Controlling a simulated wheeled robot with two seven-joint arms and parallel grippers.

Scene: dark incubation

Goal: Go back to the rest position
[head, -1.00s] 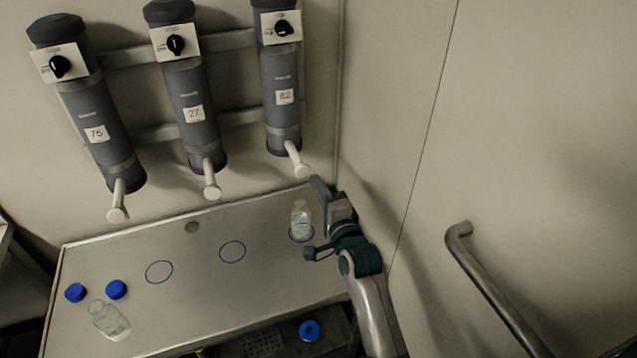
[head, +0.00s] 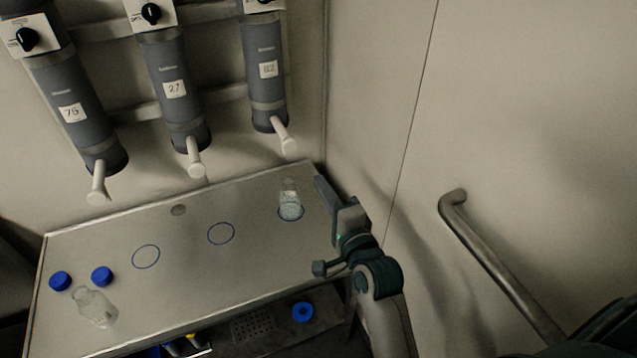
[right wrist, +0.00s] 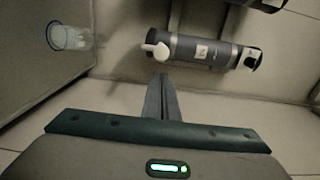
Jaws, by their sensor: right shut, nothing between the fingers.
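My right gripper (head: 321,186) is at the right end of the table, its fingers shut with nothing between them. In the right wrist view the shut fingers (right wrist: 163,82) point at the wall, and the bottle (right wrist: 68,38) shows at the upper left. My left gripper is not in view.
Two blue rings are empty. Three dispensers (head: 178,95) hang on the wall. A metal handle (head: 500,270) is at right. A blue ring-shaped item (head: 302,312) sits below the table.

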